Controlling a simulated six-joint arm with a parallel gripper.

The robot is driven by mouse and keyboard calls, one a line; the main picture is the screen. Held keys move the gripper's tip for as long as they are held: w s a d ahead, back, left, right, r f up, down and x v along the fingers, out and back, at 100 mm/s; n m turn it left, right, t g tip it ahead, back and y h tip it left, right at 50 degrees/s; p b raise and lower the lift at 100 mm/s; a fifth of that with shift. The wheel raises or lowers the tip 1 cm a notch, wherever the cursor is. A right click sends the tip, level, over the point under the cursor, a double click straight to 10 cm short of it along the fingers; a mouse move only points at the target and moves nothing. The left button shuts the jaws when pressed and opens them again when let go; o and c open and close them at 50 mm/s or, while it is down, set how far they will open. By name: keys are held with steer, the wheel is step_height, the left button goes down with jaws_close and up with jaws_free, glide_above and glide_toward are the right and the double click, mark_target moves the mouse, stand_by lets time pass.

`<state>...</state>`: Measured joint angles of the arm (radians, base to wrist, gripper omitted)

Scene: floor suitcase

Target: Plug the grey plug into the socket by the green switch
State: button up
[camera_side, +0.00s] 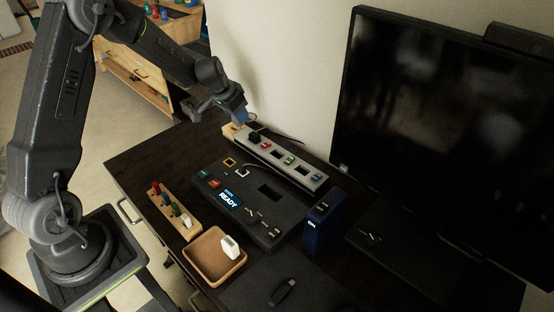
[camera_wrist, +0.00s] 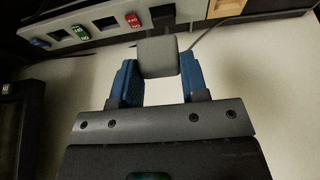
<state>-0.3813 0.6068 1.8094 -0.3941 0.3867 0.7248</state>
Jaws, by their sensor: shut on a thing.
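My gripper (camera_wrist: 156,78) has blue fingers and is shut on the grey plug (camera_wrist: 158,55), a blocky grey piece seen between the fingertips in the wrist view. In the side view my gripper (camera_side: 240,117) is above the wall-side end of the grey power strip (camera_side: 322,188); the plug is not clear there. The strip also shows along the top of the wrist view. The green switch (camera_side: 289,160) sits mid-strip, with dark sockets on both sides; it also shows in the wrist view (camera_wrist: 82,32). The plug appears apart from these sockets.
A black plug (camera_side: 254,137) sits in the strip's end socket beside a red switch (camera_side: 265,145). A dark panel reading READY (camera_side: 215,178), a wooden rack (camera_side: 184,224), a wooden tray (camera_side: 190,255), a navy box (camera_side: 318,232) and a large monitor (camera_side: 440,130) stand around.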

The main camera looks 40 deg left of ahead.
steer(key=shift+w+d+f, duration=1.05)
steer(key=shift+d+f, duration=0.65)
steer(key=shift+f, duration=0.15)
steer(key=shift+w+d+f, duration=1.1)
steer(key=shift+d+f, duration=0.55)
steer(key=shift+f, duration=0.15)
steer(key=shift+w+d+f, duration=1.05)
steer(key=shift+d+f, duration=0.65)
steer(key=shift+f, duration=0.15)
steer(key=shift+f, duration=0.1)
steer(key=o, duration=0.6)
